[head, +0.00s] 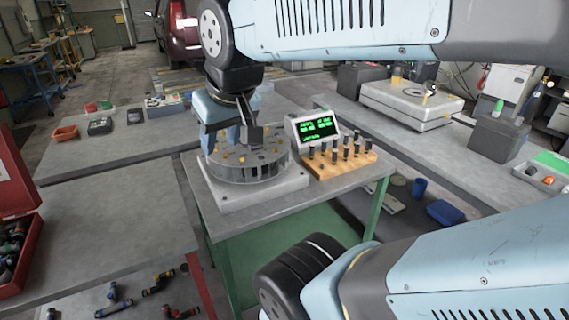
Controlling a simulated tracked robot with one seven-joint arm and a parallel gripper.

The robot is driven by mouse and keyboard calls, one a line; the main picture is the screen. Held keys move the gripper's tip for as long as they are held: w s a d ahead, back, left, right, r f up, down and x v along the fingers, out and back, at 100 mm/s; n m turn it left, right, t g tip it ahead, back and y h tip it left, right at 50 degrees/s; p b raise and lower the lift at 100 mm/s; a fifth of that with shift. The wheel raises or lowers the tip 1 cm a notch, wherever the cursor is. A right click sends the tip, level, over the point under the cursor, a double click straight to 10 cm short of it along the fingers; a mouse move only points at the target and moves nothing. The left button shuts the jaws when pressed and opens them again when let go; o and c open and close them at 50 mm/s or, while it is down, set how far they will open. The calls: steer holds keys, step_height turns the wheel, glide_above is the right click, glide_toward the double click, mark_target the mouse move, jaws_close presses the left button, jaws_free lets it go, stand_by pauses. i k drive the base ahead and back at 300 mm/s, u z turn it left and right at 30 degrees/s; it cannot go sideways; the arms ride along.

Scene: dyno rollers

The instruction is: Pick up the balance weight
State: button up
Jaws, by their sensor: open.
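My gripper (228,148) points down over a round, grey slotted drum (262,172) on a pale square base (228,196). Its jaws are open, with the fingertips close to the left rear part of the drum; I cannot tell whether they touch it. Small yellow-orange pieces sit on top of the drum. A wooden block (325,170) to the right of the drum holds several dark upright cylinders (334,156). I cannot tell which small piece is the balance weight. My gripper and wrist hide part of the drum's rear left side.
The drum and block stand on a green-legged table (335,198). A display with green digits (316,127) stands behind the block. Grey benches lie left and right. The left bench top (105,225) is mostly bare. A red toolbox (20,225) stands at far left.

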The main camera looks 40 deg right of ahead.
mark_target(251, 148)
steer(key=u, duration=0.9)
steer(key=k, duration=0.7)
steer(key=z, duration=1.7)
steer(key=i, duration=1)
steer(key=z, duration=0.1)
